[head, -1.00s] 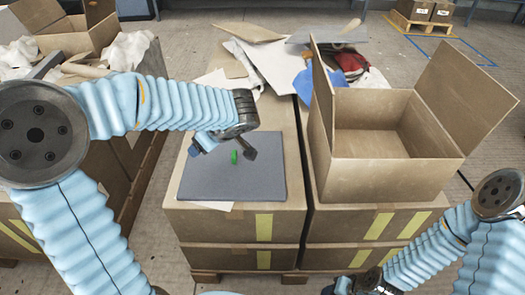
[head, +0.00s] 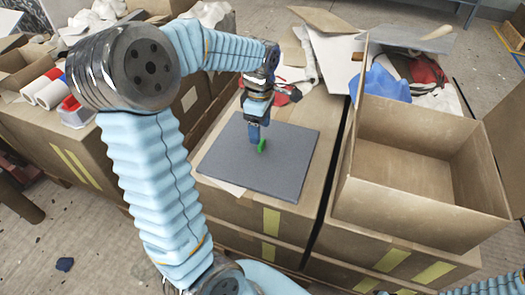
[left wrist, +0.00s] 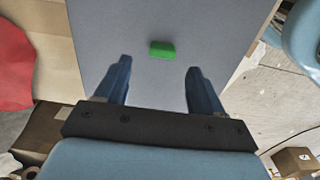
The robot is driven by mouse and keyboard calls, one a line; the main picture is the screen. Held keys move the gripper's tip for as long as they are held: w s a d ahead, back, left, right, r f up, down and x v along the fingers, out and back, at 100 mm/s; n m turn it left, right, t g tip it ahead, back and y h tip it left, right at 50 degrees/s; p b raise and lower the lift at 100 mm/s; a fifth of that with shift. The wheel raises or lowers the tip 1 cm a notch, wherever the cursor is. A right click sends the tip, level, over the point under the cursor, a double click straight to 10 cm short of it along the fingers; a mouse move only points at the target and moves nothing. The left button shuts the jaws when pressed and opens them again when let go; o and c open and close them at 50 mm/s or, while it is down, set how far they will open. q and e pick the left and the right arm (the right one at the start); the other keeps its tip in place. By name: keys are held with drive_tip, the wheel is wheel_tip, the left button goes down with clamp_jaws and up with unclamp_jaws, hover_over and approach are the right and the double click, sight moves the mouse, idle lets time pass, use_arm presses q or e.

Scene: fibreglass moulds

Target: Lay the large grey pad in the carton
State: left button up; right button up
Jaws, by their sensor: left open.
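The large grey pad (head: 275,165) lies flat on a closed carton in the middle of the head view. A small green piece (head: 262,146) sits on its top face. The pad fills the upper middle of the left wrist view (left wrist: 200,25), with the green piece (left wrist: 162,49) ahead of the fingers. My left gripper (head: 256,138) points down over the pad, open and with nothing between its fingers. I cannot tell whether its tips touch the pad. The open carton (head: 408,202) stands to the right with its flaps up and looks empty. My right gripper is not in view.
Behind the pad lie loose sheets (head: 335,55), a blue cloth (head: 385,84) and a red item (head: 425,68). White rolls (head: 45,88) and a red-and-white item (head: 75,112) lie on cartons at left. The open carton's raised flaps stand beside the pad's carton.

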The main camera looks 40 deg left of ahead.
sight(262, 142)
use_arm(q)
drive_tip(key=f, duration=0.5)
drive_tip(key=shift+d+f, duration=0.15)
drive_tip(key=shift+d, duration=0.1)
drive_tip(key=c, duration=1.3)
